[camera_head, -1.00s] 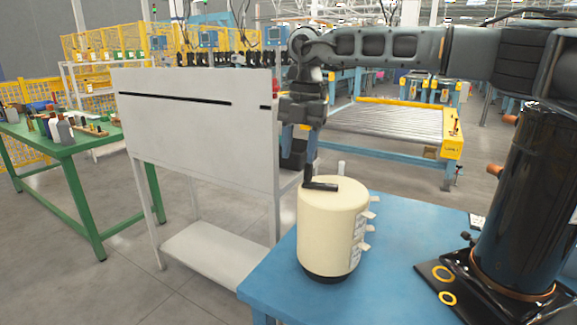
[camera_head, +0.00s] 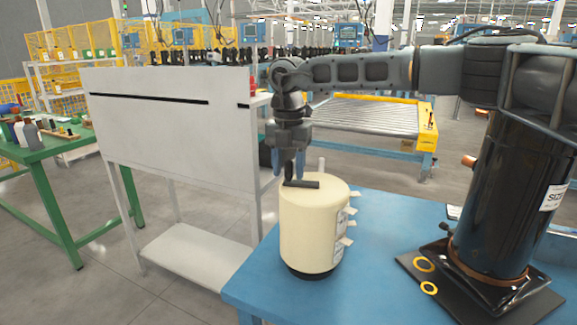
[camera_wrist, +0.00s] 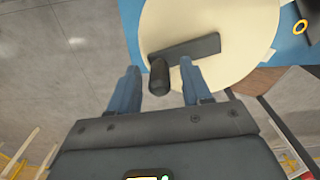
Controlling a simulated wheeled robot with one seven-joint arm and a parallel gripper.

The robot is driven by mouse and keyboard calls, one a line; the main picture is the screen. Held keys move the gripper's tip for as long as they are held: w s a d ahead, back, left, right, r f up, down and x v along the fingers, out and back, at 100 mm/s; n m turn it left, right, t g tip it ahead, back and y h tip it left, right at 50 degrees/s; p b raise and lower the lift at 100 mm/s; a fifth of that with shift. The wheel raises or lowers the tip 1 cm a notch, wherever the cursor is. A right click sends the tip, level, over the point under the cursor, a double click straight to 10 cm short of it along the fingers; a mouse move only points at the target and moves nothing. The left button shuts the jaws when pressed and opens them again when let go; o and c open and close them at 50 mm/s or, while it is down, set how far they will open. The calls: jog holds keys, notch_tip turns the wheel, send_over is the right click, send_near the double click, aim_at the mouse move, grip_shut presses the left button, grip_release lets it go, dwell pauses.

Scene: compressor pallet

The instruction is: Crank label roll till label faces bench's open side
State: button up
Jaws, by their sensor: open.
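The label roll (camera_head: 308,235) is a cream cylinder on a dark base, upright near the left corner of the blue bench (camera_head: 375,235). Its printed label and several white tabs show on its right side. A black crank arm (camera_head: 305,184) lies across its top, with an upright black knob (camera_wrist: 159,76) at one end. My gripper (camera_head: 289,165) points down over the roll's top at the knob. In the wrist view my gripper (camera_wrist: 158,85) has its two blue fingers apart, with the knob between their tips and a gap to the right finger. Contact on the left is unclear.
A tall black compressor (camera_head: 500,200) stands on a dark mat at the bench's right, with yellow rings (camera_head: 425,264) beside it. A grey-white panel stand (camera_head: 170,125) rises close on the left. A green table (camera_head: 45,155) stands farther left.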

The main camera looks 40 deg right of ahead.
jog(key=shift+c, duration=0.3)
grip_shut()
dwell(0.3)
